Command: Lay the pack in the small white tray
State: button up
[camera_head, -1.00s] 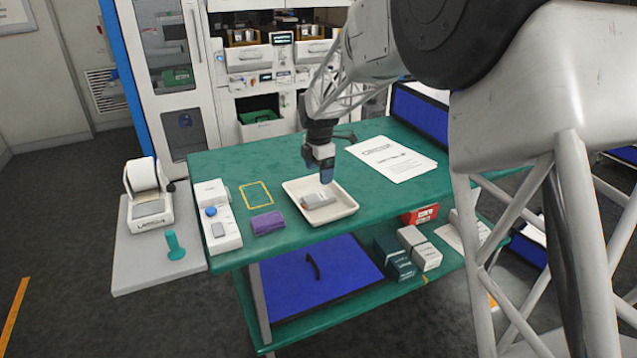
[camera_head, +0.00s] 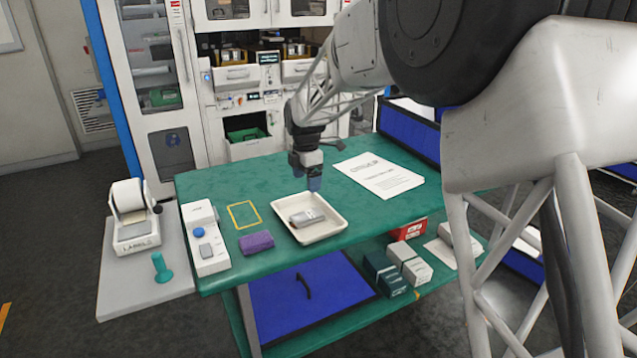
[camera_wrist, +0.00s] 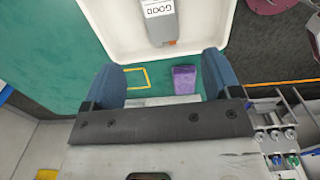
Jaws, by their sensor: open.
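The small white tray (camera_head: 337,226) stands on the green table. A grey pack (camera_head: 307,217) lies inside it, flat on the tray floor. The pack (camera_wrist: 160,22) also shows at the top of the wrist view, with a white label and dark print, inside the pale tray (camera_wrist: 207,30). My gripper (camera_head: 314,184) hangs above the tray, pointing down, apart from the pack. In the wrist view its two blue-padded fingers (camera_wrist: 168,75) are spread, with nothing between them.
A purple block (camera_head: 257,242) and a yellow outline (camera_head: 244,214) lie left of the tray. A white device with a blue button (camera_head: 205,245) stands at the left edge. Papers (camera_head: 379,175) lie at the back right. A label printer (camera_head: 132,225) stands on a grey side surface.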

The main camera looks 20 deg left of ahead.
jog(key=shift+d, duration=0.1)
jog(key=s+d+r+m, duration=0.4)
jog(key=s+d, duration=0.1)
jog(key=d, duration=0.5)
jog(key=s+d+r+m+t, duration=0.1)
jog(key=s+d+r+m, duration=0.3)
jog(key=d, duration=0.6)
jog(key=s+d+r+m, duration=0.3)
jog(key=s+d+m, duration=0.25)
jog(key=d, duration=0.45)
jog(key=s+d+f+m, duration=0.1)
jog(key=s+d+m, duration=0.3)
jog(key=s, duration=0.5)
jog(key=s+d+f+m+t, duration=0.1)
jog(key=s+d+m, duration=0.4)
jog(key=s, duration=0.5)
jog(key=s+d+f+m, duration=0.2)
jog(key=s+d+m, duration=0.3)
jog(key=s+d, duration=0.3)
jog(key=shift+s+d+f+t, duration=0.25)
jog(key=shift+s+f+t, duration=0.05)
jog(key=shift+s, duration=0.35)
